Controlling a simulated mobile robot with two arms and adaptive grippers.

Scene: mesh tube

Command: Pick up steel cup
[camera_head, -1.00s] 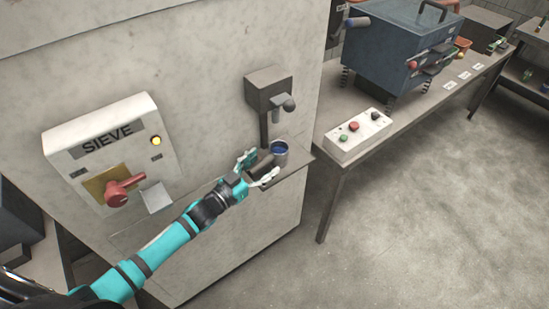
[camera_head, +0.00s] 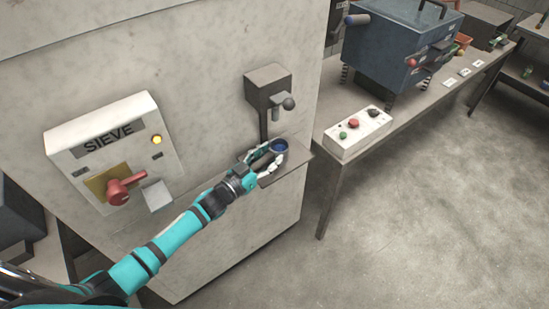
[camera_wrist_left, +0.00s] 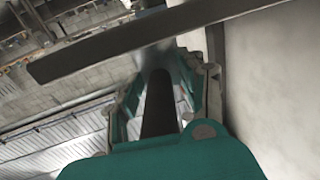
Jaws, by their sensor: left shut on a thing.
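The steel cup (camera_head: 279,146) with a blue inside stands on the small ledge of the large pale machine, below the dark spout. In the head view, my left gripper (camera_head: 264,157) comes in from the left and is shut on the cup's dark handle, which its fingers partly hide. In the left wrist view, the dark handle (camera_wrist_left: 158,104) lies between the teal fingers, and part of the grey cup (camera_wrist_left: 176,62) shows beyond it. My right gripper is not in view.
The spout (camera_head: 270,95) hangs above the cup. The ledge (camera_head: 298,160) is narrow. A SIEVE panel (camera_head: 110,150) with a red lever is to the left. A bench on the right holds a button box (camera_head: 357,134) and a blue machine (camera_head: 400,50). The floor at right is clear.

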